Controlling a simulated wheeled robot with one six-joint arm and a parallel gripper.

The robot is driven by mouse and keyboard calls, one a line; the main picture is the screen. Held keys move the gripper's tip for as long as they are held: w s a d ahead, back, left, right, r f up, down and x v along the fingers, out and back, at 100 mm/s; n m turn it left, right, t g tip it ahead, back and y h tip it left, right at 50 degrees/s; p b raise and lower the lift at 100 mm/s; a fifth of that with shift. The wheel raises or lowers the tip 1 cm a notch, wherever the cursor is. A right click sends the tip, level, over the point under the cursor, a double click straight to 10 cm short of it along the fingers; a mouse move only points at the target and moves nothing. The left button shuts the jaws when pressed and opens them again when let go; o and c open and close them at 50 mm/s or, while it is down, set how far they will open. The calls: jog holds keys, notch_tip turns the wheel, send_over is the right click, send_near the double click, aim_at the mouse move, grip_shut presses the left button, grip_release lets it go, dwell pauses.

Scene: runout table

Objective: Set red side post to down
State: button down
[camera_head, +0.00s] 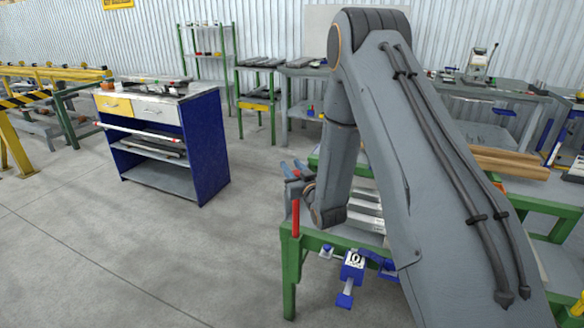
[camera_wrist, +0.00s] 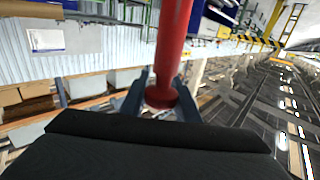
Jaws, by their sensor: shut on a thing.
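The red side post (camera_head: 295,218) stands upright at the near left corner of the green-framed runout table (camera_head: 290,275). In the wrist view the red post (camera_wrist: 173,40) runs from the top edge down to a rounded end between my fingers. My gripper (camera_head: 292,168) is at the post's upper end, with its blue-grey fingers showing. In the wrist view my gripper (camera_wrist: 160,95) has one finger on each side of the post and is shut on it. My arm hides much of the table top.
A blue device with a white dial (camera_head: 354,262) hangs at the table's front side. Grey metal bars (camera_head: 366,212) lie on the table behind my arm. A blue cabinet (camera_head: 205,145) stands to the left, with clear floor (camera_head: 130,240) in front.

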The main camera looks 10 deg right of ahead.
aim_at(297, 222)
notch_tip(297, 222, down, 18)
jog(key=b, duration=1.1)
jog(key=shift+f, duration=0.2)
jog(key=shift+f+b, duration=0.35)
jog(key=shift+f, duration=0.3)
jog(key=shift+s+f, duration=0.1)
jog(key=c, duration=1.5)
grip_release()
jog(key=shift+o, duration=0.7)
jog(key=s, duration=0.5)
jog(key=s+d, duration=0.1)
jog(key=s, duration=0.1)
jog(key=shift+s+d+b, duration=0.1)
jog(key=shift+s+b, duration=0.2)
